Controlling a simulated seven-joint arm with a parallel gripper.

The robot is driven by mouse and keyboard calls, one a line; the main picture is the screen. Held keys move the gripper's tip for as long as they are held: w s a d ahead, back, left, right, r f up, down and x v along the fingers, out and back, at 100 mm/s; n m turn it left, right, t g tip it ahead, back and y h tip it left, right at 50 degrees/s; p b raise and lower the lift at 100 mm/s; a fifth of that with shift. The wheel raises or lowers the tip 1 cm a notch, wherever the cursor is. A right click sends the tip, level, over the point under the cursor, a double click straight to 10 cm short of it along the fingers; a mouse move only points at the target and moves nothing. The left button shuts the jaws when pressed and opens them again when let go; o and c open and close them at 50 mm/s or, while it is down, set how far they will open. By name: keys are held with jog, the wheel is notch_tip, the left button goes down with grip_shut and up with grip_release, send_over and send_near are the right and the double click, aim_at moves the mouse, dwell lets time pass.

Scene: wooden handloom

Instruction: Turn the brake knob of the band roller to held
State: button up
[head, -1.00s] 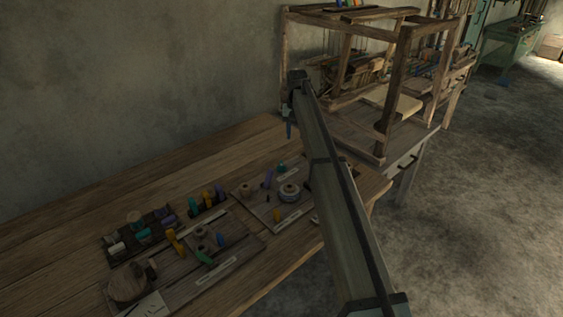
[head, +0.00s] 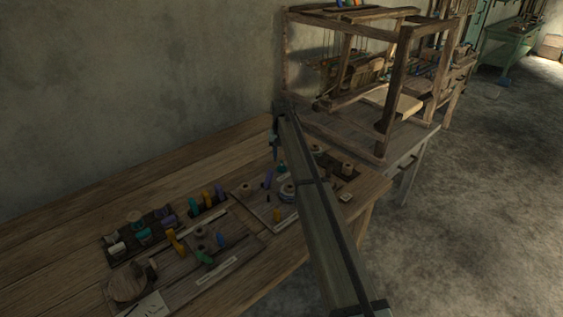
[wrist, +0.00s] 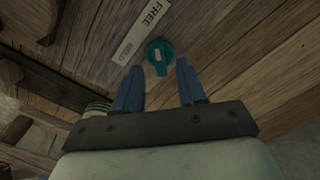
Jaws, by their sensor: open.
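The teal brake knob (wrist: 160,56) is in the wrist view, on a wooden surface beside a pale label strip (wrist: 141,30). The strip reads FREE at its upper right end and HELD at its lower left end. A short pale mark shows on the knob; which word it points to I cannot tell. My gripper (wrist: 159,67) is open, its two blue fingers on either side of the knob's near edge, with nothing held. I cannot tell whether they touch it.
The long wooden bench (head: 75,212) carries boards with several spools and pegs (head: 192,205) in front of my gripper. The wooden loom frame (head: 397,90) stands behind and to the right. A plain wall (head: 140,80) runs along the back of the bench.

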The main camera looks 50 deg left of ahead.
aim_at(282, 166)
jog(key=shift+f, duration=1.45)
grip_shut()
